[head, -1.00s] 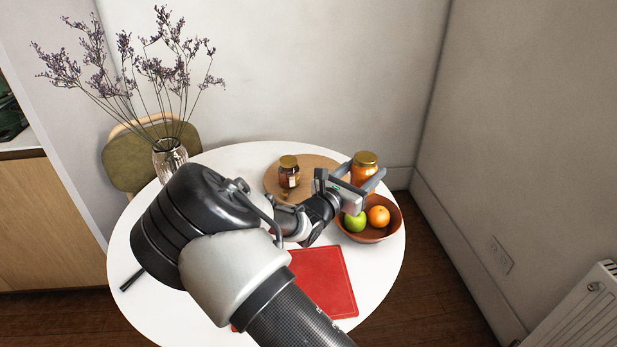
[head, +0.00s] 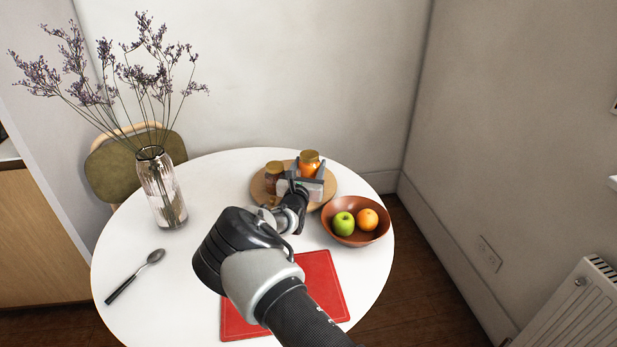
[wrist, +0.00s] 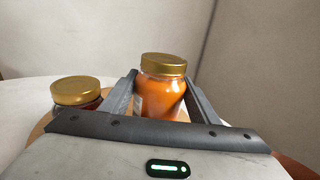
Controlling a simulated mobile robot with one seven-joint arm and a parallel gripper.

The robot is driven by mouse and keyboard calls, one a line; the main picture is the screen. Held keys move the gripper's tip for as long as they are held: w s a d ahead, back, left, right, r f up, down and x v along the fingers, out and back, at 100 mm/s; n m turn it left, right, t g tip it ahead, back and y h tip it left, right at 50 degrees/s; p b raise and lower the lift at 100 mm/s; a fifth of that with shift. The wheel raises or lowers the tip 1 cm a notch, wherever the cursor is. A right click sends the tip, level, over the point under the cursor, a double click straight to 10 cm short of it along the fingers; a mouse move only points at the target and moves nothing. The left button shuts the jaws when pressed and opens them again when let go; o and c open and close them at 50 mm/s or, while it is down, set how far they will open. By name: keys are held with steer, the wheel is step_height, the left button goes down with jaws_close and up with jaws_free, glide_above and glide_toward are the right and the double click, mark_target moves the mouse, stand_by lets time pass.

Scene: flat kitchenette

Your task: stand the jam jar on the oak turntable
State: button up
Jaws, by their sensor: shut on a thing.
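The jam jar (head: 309,168), orange with a gold lid, is between the fingers of my gripper (head: 306,181), which is shut on it. In the wrist view the jam jar (wrist: 161,95) looks upright between both fingers. It is at the round oak turntable (head: 257,188), over its right part in the head view. I cannot tell whether its base touches the wood; my gripper hides it. A darker jar with a gold lid (head: 273,178) stands on the turntable left of the jam jar, and its lid shows in the wrist view (wrist: 76,91).
A brown bowl (head: 351,238) with a green apple (head: 343,223) and an orange (head: 367,219) stands right of my gripper. A glass vase (head: 160,190) with tall dried flowers is at the left. A red mat (head: 322,285) and a spoon (head: 135,276) lie on the white table.

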mark_target(309, 175)
steer(key=shift+f+b, duration=0.3)
steer(key=shift+f, duration=1.25)
steer(key=shift+f, duration=0.15)
steer(key=o, duration=1.6)
steer(key=shift+f, duration=0.15)
steer(key=shift+o, duration=0.2)
